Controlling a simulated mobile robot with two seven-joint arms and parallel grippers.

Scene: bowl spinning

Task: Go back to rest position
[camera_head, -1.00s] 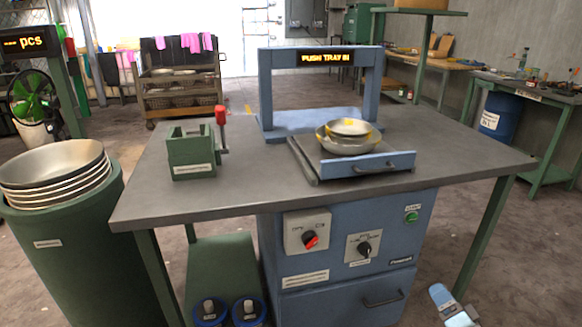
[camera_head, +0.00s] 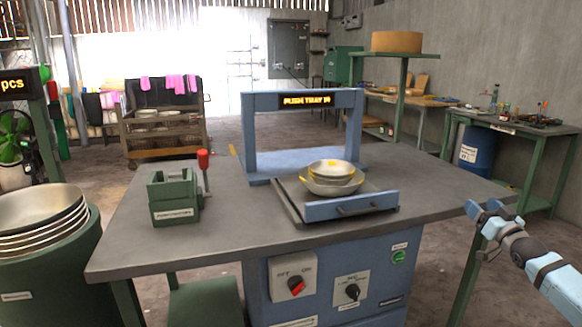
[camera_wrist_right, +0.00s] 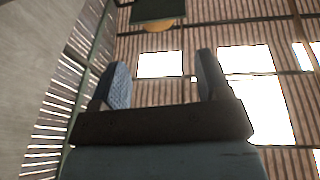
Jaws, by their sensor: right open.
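My right gripper (camera_head: 483,210) is at the right of the head view, beside the table's right end and apart from it. Its two fingers stand apart with nothing between them, as the right wrist view (camera_wrist_right: 160,88) also shows. The wrist view looks toward the slatted wall and bright window openings. My left gripper is not in view.
A grey table (camera_head: 240,235) fills the middle. It bears a blue frame reading "PUSH TRAY IN" (camera_head: 245,130), a tray (camera_head: 352,206) with stacked bowls (camera_head: 332,186), and a green box (camera_head: 173,200). A green bin (camera_head: 45,265) with stacked bowls stands left.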

